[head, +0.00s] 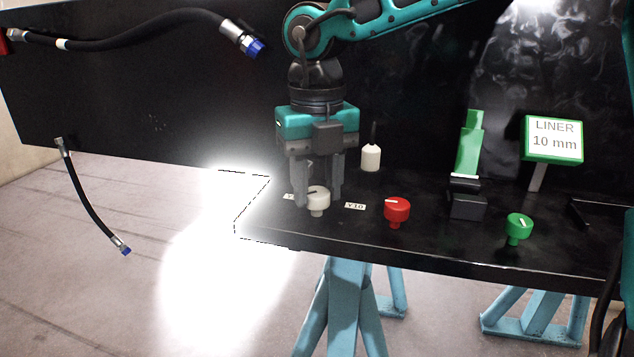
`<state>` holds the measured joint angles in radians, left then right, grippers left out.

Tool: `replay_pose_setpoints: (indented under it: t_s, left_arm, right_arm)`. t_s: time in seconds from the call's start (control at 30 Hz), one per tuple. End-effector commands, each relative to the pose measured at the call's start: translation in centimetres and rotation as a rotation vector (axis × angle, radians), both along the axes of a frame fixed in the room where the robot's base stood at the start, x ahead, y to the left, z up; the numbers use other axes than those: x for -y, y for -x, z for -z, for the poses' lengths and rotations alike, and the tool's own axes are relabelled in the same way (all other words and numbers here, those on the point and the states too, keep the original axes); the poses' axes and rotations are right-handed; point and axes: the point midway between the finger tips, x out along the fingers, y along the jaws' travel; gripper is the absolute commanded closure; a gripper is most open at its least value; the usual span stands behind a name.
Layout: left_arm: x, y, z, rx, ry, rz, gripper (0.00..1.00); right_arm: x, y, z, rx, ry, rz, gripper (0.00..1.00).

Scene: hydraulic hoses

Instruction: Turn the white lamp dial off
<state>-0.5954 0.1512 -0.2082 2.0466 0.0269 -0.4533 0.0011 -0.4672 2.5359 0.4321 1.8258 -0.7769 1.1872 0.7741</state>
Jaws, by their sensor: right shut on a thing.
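The white dial (318,199) stands on the black bench top, left of the red dial. My right gripper (319,196) comes down from above with its fingers around the white dial and is shut on it. The fingers hide the dial's left and right sides. A bright light patch (225,270) shows on the floor and the bench's left end. My left gripper is not in the head view.
A red dial (397,210) and a green dial (518,227) stand to the right. A white bottle (370,157) is behind the gripper. A green lever (469,145) and a "LINER 10 mm" sign (554,139) stand further right. Black hoses (140,36) hang at left.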

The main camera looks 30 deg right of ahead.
Motion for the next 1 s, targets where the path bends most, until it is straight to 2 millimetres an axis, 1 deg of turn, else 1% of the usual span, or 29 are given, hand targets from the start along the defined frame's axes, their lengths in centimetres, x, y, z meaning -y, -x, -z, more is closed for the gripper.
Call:
replay_pose_setpoints:
  t_s: [0.07,0.1,0.33,0.37,0.57,0.67,0.77,0.87,1.0]
  left_arm:
    - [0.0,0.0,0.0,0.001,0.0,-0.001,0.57]
    - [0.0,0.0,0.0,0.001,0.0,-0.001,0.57]
    - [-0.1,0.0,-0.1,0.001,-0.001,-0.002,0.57]
    - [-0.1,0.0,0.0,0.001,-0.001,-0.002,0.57]
    - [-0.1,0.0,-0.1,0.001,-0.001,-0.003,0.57]
    - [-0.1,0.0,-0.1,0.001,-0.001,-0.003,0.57]
    - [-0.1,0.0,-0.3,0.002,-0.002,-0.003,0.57]
    - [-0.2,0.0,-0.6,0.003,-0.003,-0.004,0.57]
    - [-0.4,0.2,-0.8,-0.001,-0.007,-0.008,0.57]
  right_arm:
    - [0.0,-0.1,-0.1,0.006,0.0,0.001,0.91]
    - [0.0,-0.1,-0.1,0.006,0.0,0.001,0.58]
    - [0.0,-0.1,-0.1,0.003,0.0,0.002,0.36]
    - [0.0,-0.1,-0.1,0.003,0.0,0.002,0.34]
    - [0.0,0.0,-0.1,0.002,0.0,0.002,0.34]
    - [0.0,-0.1,-0.5,0.003,0.0,0.002,0.34]
    - [0.0,-0.1,-1.7,0.005,0.001,0.003,0.34]
    - [0.0,-0.1,-3.8,0.007,0.001,0.003,0.34]
    - [0.0,-0.1,-7.0,0.007,-0.002,0.003,0.34]
